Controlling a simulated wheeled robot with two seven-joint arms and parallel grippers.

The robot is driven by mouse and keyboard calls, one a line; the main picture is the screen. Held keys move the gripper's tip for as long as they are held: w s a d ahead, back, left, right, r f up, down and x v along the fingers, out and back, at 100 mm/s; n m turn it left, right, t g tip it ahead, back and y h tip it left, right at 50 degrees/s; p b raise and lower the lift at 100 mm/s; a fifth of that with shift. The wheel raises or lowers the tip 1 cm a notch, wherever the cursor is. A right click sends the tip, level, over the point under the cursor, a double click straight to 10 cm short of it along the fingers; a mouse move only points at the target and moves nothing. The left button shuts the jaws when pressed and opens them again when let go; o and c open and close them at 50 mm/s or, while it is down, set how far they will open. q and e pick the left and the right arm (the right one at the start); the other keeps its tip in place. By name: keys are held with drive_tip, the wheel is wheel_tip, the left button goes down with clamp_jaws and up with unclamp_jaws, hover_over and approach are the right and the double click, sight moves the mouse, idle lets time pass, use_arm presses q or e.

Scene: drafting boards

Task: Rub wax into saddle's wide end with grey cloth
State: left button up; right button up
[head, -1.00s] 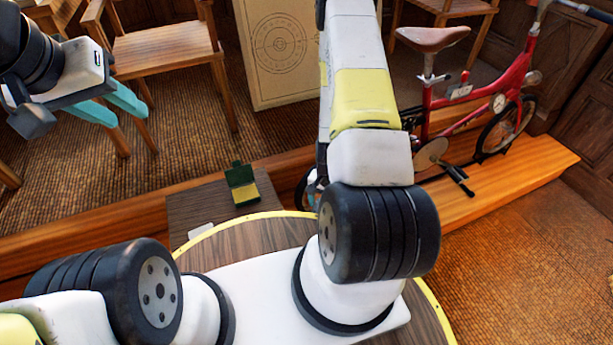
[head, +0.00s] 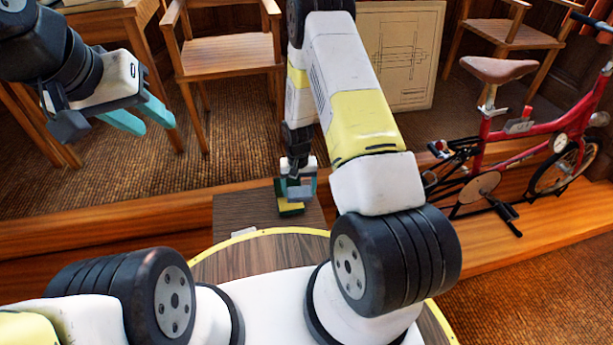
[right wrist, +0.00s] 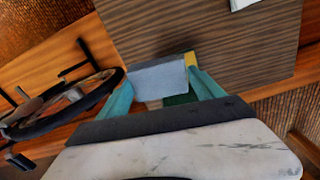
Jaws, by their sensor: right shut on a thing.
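The brown saddle (head: 498,70) sits on a red bicycle at the right of the head view, clear of both grippers. My right gripper (head: 298,188) is low over an open green tin with a yellow inside (head: 289,210). In the right wrist view my right gripper (right wrist: 156,88) is shut on the grey cloth (right wrist: 158,77), which spans between its teal fingers. The tin (right wrist: 190,59) is partly hidden behind cloth and fingers there. I cannot tell whether the cloth touches it. My left gripper (head: 139,117) is open and empty, raised at the upper left.
The tin is on a dark wooden top (head: 228,214), with a white item (head: 244,232) near its front. The red bicycle (head: 545,141) stands on a wooden step at right. Chairs (head: 230,55) and a drawing board (head: 400,55) are behind.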

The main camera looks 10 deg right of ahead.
sight(290, 189)
drive_tip(key=w+a, duration=0.1)
drive_tip(key=a+n, duration=0.1)
drive_tip(key=shift+w+a+r, duration=0.35)
drive_tip(key=shift+w+r, duration=0.05)
drive_tip(key=shift+f, duration=2.95)
drive_tip(key=shift+f, duration=0.55)
drive_tip(key=shift+r, duration=3.55)
drive_tip(key=shift+r, duration=0.35)
drive_tip(key=s+d+r, duration=0.2)
drive_tip(key=r, duration=0.7)
drive_tip(key=s+d+r, duration=0.2)
drive_tip(key=s+r, duration=0.1)
drive_tip(key=r, duration=0.6)
drive_tip(key=shift+s+r+n, duration=0.3)
drive_tip(key=shift+r, duration=0.1)
